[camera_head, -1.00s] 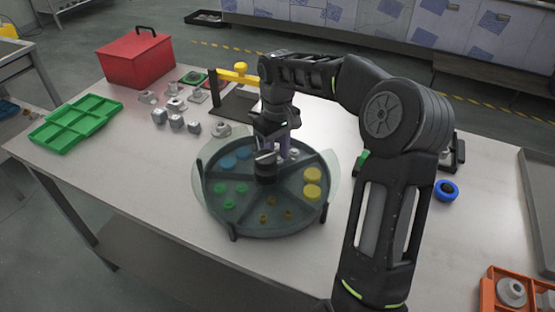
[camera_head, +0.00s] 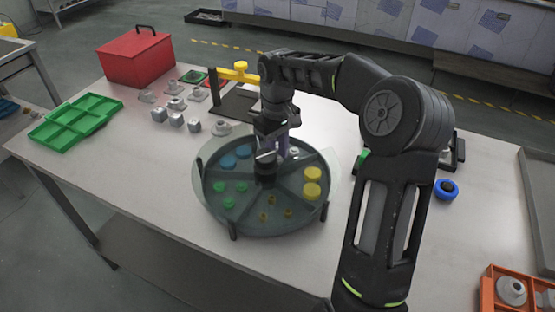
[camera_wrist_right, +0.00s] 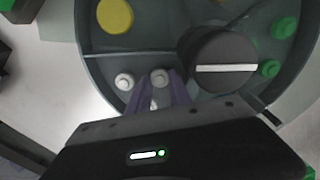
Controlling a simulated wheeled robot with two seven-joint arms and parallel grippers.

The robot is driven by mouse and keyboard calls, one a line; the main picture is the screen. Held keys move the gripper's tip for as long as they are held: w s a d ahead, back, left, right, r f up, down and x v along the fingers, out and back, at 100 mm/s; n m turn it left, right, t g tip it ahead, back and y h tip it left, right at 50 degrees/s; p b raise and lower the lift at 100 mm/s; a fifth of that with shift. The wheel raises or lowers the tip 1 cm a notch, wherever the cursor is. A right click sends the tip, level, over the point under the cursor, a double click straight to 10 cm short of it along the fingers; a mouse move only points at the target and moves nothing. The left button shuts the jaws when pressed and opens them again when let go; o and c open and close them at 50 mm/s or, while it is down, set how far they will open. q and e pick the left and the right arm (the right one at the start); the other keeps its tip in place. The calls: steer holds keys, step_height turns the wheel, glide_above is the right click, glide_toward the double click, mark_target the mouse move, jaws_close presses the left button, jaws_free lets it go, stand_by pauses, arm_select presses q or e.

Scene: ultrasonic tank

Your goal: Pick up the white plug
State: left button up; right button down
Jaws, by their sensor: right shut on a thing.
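A round grey sectioned tray (camera_head: 250,222) stands on the table and holds small coloured plugs in its compartments. In the right wrist view, one white plug (camera_wrist_right: 159,77) sits between the purple fingertips of my right gripper (camera_wrist_right: 163,88). The gripper is shut on it, low in a compartment of the tray. Another white plug (camera_wrist_right: 124,82) lies beside it to the left, apart from the fingers. In the head view my right gripper (camera_head: 284,148) reaches down at the tray's far side, and the held plug is mostly hidden. My left gripper is not in view.
A dark round hub (camera_wrist_right: 222,58) with a white bar rises at the tray's middle, close to the fingers. Yellow plugs (camera_head: 312,181), green plugs (camera_head: 229,202) and blue plugs (camera_head: 243,152) fill other compartments. Metal parts (camera_head: 176,119) and a yellow-armed stand (camera_head: 239,74) are behind.

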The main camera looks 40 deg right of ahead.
steer(key=shift+r, duration=0.1)
stand_by(0.3)
step_height(320, 180, up, 5)
steer(key=shift+w, duration=0.1)
step_height(320, 180, up, 5)
steer(key=p, duration=0.2)
steer(key=shift+p, duration=0.4)
